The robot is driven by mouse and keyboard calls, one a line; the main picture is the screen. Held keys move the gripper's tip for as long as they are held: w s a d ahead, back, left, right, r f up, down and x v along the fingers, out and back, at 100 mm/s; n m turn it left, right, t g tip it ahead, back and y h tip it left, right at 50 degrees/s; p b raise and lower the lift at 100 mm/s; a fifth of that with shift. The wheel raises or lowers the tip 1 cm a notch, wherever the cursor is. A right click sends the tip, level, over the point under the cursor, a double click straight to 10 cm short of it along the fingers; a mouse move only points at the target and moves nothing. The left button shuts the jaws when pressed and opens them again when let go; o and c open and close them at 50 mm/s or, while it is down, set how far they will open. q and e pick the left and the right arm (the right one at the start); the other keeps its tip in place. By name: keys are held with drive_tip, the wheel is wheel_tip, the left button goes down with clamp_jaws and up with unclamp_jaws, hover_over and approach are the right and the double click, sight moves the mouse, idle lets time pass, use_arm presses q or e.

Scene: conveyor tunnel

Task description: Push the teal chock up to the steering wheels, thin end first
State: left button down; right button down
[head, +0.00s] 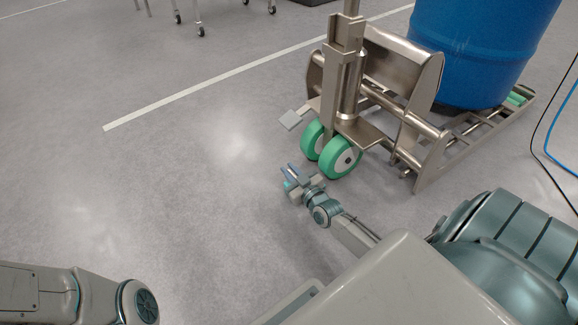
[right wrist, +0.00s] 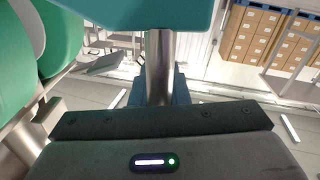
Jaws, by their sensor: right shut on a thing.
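Two green steering wheels (head: 341,158) sit under the steel truck's mast, and they also show at the left of the right wrist view (right wrist: 16,52). My right gripper (head: 291,178) is low over the floor, just left of and in front of the near wheel. It is shut on the teal chock, which is mostly hidden behind the gripper in the head view. In the right wrist view a teal block (right wrist: 150,12) fills the top, with a steel post (right wrist: 159,65) below it. The chock's thin end cannot be made out. My left gripper is out of view.
The steel truck (head: 347,75) carries a blue drum (head: 480,45) at the upper right. Cables (head: 552,130) run at the right edge. The floor left of the truck is clear.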

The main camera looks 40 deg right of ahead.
drive_tip(key=shift+f, duration=0.2)
idle(0.3)
drive_tip(key=c, duration=1.3)
unclamp_jaws()
drive_tip(key=shift+f, duration=0.1)
drive_tip(key=s+p, duration=0.1)
drive_tip(key=s, duration=0.2)
drive_tip(key=s+p, duration=0.2)
drive_tip(key=s, duration=0.2)
drive_tip(key=s+p, duration=0.2)
drive_tip(key=s, duration=0.1)
drive_tip(key=shift+s+a, duration=0.4)
